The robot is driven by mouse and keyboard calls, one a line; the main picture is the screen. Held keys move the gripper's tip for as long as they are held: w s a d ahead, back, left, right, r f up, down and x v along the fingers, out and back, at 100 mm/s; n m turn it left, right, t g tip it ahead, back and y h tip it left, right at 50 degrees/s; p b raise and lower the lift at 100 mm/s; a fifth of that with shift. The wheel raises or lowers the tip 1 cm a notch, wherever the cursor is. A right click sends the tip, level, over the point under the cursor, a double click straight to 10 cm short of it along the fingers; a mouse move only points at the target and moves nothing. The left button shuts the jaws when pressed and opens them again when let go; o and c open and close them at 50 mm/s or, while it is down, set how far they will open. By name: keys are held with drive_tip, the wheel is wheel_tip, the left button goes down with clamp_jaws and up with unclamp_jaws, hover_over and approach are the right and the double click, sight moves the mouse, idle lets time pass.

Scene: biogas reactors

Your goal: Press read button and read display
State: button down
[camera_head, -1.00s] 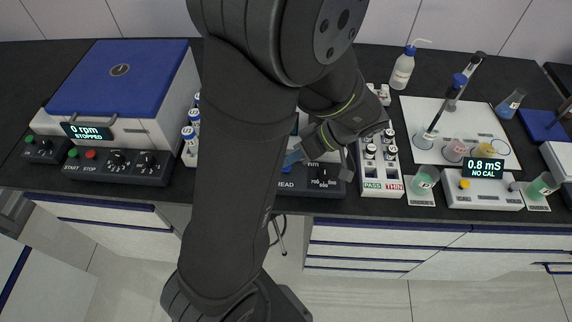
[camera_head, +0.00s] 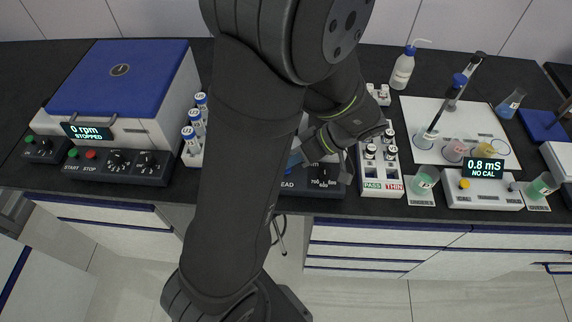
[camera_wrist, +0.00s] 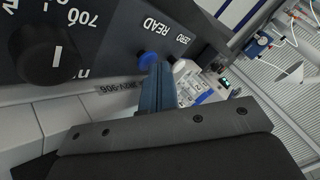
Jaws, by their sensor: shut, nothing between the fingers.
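The dark instrument panel with the READ label (camera_head: 287,185) and a round wavelength knob (camera_head: 323,173) is mostly hidden behind my arm in the head view. My gripper (camera_head: 295,158) is over its front. In the wrist view, the panel carries a black knob (camera_wrist: 46,52), the READ and ZERO labels, and a blue button (camera_wrist: 148,58) below READ. My gripper (camera_wrist: 157,72) is shut and empty, its blue fingertips right at this button, partly covering it. I cannot tell whether they touch or press it. The instrument's display is not visible in either view.
Left of the arm stand a rack of blue-capped tubes (camera_head: 194,135) and a centrifuge (camera_head: 125,85) reading 0 rpm, STOPPED. To the right are a vial rack (camera_head: 381,180) marked PASS and THIN and a meter (camera_head: 484,190) showing 0.8 mS, NO CAL.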

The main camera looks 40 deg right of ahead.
drive_tip(key=shift+f, duration=0.3)
drive_tip(key=shift+r, duration=0.2)
idle(0.3)
drive_tip(key=shift+r, duration=1.15)
drive_tip(key=shift+r, duration=2.5)
drive_tip(key=shift+f, duration=0.15)
drive_tip(key=shift+r, duration=2.05)
